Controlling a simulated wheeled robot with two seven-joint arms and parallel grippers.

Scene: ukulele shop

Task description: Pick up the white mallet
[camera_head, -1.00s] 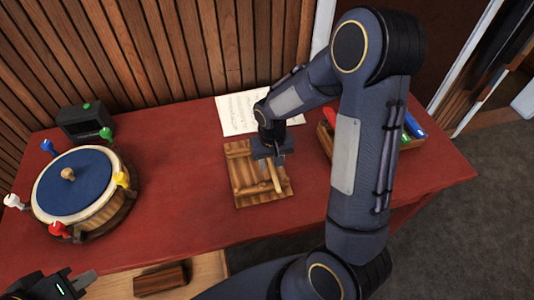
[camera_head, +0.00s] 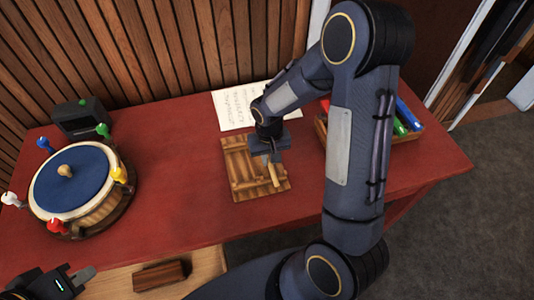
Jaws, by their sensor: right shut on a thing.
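A pale wooden stick (camera_head: 274,175) shows below my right gripper (camera_head: 269,157), over the slatted wooden tray (camera_head: 238,160) in the middle of the red table. My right gripper is shut on the stick's upper part. No white head shows, so I cannot tell whether this is the white mallet. I cannot tell whether the stick is clear of the tray. My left gripper (camera_head: 79,279) is at the lower left, low in front of the table and far from the tray. Its fingers are partly cut off and their opening is unclear.
A blue-topped round drum (camera_head: 85,170) with coloured pegs stands at the left of the table (camera_head: 180,150). A black box (camera_head: 80,122) is behind it. A printed sheet (camera_head: 235,108) lies behind the tray. A wooden box (camera_head: 400,140) with coloured items is to the right, partly behind my arm.

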